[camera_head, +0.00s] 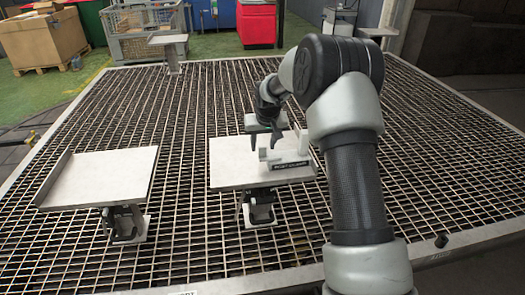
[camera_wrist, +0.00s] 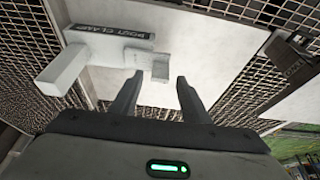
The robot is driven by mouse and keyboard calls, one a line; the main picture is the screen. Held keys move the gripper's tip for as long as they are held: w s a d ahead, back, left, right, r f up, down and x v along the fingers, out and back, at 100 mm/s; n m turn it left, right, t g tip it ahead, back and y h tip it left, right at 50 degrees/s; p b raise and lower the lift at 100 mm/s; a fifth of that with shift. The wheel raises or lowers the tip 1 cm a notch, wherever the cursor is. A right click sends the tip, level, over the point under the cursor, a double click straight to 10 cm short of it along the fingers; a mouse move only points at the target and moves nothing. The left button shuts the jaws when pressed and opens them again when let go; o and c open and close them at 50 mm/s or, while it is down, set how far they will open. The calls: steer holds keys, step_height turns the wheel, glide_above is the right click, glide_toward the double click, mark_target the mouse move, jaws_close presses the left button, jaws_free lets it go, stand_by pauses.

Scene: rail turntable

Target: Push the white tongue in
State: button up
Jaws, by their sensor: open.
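A white clamp body (camera_head: 287,158) with a dark label stands on the right-hand pale plate (camera_head: 232,172). My gripper (camera_head: 264,146) is open over the plate, beside the clamp's left end. In the wrist view my gripper (camera_wrist: 158,82) has its two fingers apart, with the tongue just beyond the gap; contact is not clear.
Another pale tray plate (camera_head: 100,178) stands to the left on its own support, with free grating between. A small stand (camera_head: 168,40) is at the back. The grating floor (camera_head: 440,150) is open on the right. A crate (camera_head: 140,35) and a red cabinet (camera_head: 256,22) stand behind.

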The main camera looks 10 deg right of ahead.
mark_target(263, 147)
steer(key=shift+x, duration=1.5)
steer(key=shift+c, duration=0.3)
steer(key=shift+d, duration=0.1)
jaws_close()
